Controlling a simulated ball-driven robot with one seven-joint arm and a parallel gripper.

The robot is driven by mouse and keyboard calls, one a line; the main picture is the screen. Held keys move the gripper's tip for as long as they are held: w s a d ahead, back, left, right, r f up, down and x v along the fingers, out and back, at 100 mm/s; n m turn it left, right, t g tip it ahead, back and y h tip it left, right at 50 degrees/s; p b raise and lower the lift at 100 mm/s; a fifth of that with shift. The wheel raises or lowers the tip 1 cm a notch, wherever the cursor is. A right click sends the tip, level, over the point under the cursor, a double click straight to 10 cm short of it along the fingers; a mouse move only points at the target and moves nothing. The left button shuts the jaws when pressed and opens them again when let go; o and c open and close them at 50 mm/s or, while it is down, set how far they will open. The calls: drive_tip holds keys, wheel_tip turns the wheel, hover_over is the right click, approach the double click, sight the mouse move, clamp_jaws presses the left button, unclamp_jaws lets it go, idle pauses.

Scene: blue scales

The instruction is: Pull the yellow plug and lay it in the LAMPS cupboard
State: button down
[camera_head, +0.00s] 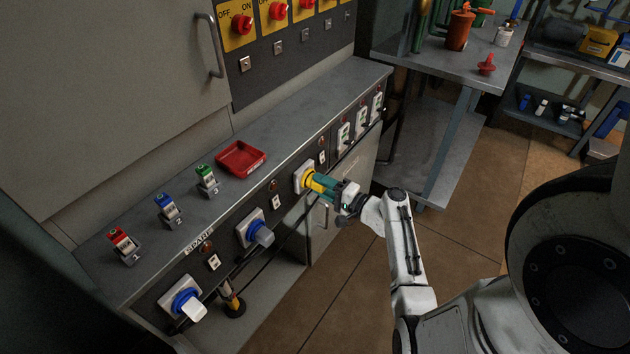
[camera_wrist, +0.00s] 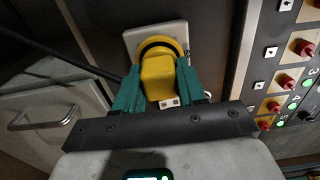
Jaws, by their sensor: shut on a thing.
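The yellow plug (camera_head: 312,181) sits at a white socket on the bench's front panel. It also shows in the wrist view (camera_wrist: 158,78), in front of its square socket plate (camera_wrist: 145,36). My gripper (camera_head: 324,185) has its teal fingers closed on both sides of the plug; in the wrist view the fingers (camera_wrist: 158,88) flank the plug's body. I cannot tell whether the plug's prongs are fully in the socket. Below and right of the socket is a grey cupboard door (camera_head: 328,222) with a handle; in the wrist view a door with a handle (camera_wrist: 45,115) looks shut. No LAMPS label is readable.
Blue-ringed plugs (camera_head: 262,235) and (camera_head: 187,304) stick out of the same panel, with a dark cable hanging below. The tiled floor (camera_head: 345,290) in front is clear.

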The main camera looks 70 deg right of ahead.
drive_tip(key=shift+v, duration=2.5)
drive_tip(key=shift+a, duration=0.1)
